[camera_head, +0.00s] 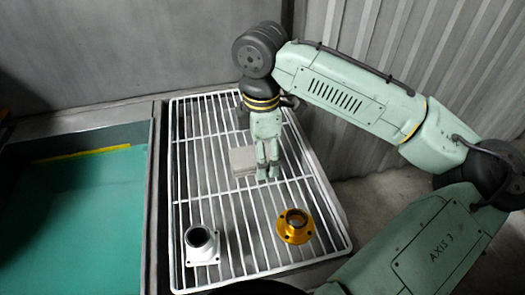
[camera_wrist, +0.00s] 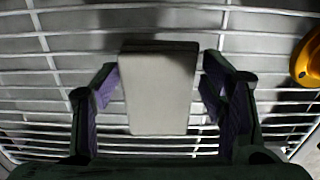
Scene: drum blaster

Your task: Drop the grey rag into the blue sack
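The grey rag (camera_head: 243,160) looks like a folded, pale grey block lying on the white wire rack. It also shows in the wrist view (camera_wrist: 158,90), in the middle between my fingers. My gripper (camera_head: 268,172) points down at the rack beside the rag in the head view. In the wrist view my gripper (camera_wrist: 160,84) is open, one finger on each side of the rag, with a narrow gap at each side. I cannot tell how far the fingertips are above the rack. I see no blue sack in either view.
The wire rack (camera_head: 183,170) also holds a white flanged pipe fitting (camera_head: 202,246) and a gold flanged ring (camera_head: 295,226), which shows at the wrist view's right edge (camera_wrist: 309,60). A teal-floored basin (camera_head: 75,215) with a yellow strip (camera_head: 85,153) lies at left. A corrugated wall (camera_head: 420,45) stands behind.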

